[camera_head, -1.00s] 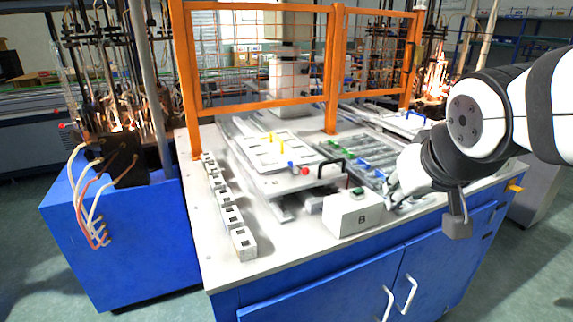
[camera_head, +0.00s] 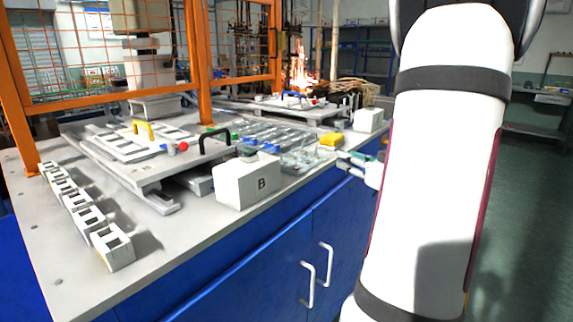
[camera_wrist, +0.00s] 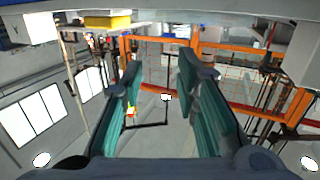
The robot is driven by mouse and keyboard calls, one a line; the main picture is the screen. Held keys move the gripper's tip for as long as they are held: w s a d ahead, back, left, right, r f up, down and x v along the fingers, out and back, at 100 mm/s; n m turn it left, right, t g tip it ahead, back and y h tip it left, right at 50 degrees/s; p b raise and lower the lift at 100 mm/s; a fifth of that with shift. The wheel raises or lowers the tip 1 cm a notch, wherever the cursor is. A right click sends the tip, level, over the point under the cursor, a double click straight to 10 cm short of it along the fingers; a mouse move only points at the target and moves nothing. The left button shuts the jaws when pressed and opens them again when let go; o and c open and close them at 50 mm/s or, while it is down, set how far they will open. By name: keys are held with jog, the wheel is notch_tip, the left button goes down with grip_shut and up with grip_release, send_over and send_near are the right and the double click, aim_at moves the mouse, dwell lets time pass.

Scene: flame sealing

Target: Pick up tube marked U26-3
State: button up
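No label U26-3 can be read in any view, so I cannot tell which tube it marks. Clear, glassy pieces (camera_head: 304,158) lie at the right front of the worktable, behind and right of the white box marked B; single tubes are too small to tell apart. My gripper (camera_head: 352,163) is just right of them at the table's front edge, partly hidden by my arm. In the wrist view my gripper (camera_wrist: 160,78) shows two teal fingers wide apart, with nothing visibly held between them.
The white box B (camera_head: 247,181) stands near the front edge of the worktable (camera_head: 170,240). A grey rack with blue and green parts (camera_head: 285,133), a yellow block (camera_head: 331,139) and a white box (camera_head: 369,119) are nearby. Small white holders (camera_head: 111,247) line the left. An orange fence (camera_head: 204,70) stands behind.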

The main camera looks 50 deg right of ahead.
jog(key=shift+a+b+x, duration=0.2)
jog(key=shift+b+x, duration=1.05)
jog(key=shift+x, duration=5.5)
grip_shut()
